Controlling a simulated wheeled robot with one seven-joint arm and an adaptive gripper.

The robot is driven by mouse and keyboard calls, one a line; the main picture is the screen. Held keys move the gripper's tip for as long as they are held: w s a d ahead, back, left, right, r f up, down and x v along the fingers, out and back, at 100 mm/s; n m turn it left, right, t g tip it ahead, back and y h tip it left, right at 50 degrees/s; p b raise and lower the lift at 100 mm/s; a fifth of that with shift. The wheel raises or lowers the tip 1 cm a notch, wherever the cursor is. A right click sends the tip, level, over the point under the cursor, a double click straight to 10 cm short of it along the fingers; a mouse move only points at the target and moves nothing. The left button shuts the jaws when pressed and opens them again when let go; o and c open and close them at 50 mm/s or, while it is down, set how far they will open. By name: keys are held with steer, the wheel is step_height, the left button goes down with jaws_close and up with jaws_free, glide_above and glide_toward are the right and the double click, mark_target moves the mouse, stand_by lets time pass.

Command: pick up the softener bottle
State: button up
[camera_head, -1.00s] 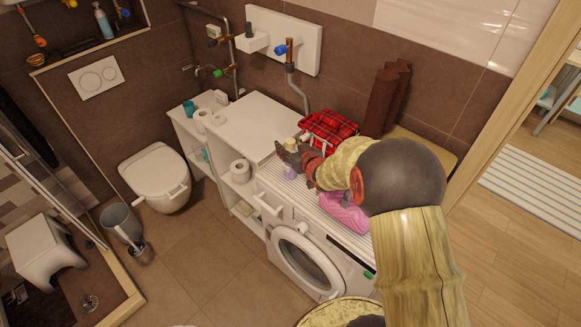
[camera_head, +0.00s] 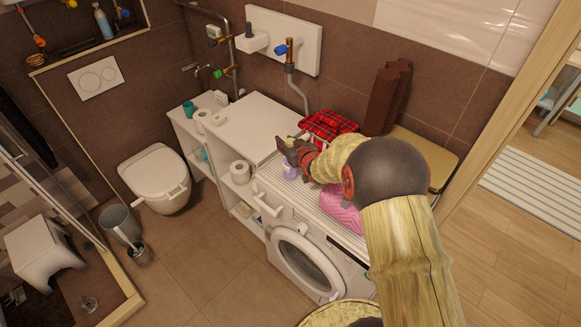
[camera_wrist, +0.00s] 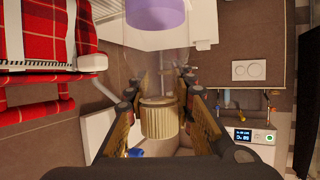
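The softener bottle (camera_head: 290,172) looks lilac and stands on or just above the ribbed top of the washing machine (camera_head: 323,209), near its left end. In the wrist view its lilac part (camera_wrist: 156,13) shows at the top and a cream ribbed cap (camera_wrist: 160,120) sits between the fingers. My gripper (camera_head: 287,153) reaches in from the right at the bottle's upper part. In the wrist view my gripper (camera_wrist: 162,80) has one finger on each side of the bottle. I cannot tell whether the fingers touch it.
A red plaid cloth bag (camera_head: 328,125) stands close behind my gripper. A pink bundle (camera_head: 341,208) lies under my arm. Pipes run up the wall behind.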

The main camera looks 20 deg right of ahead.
jaws_close()
stand_by(0.8)
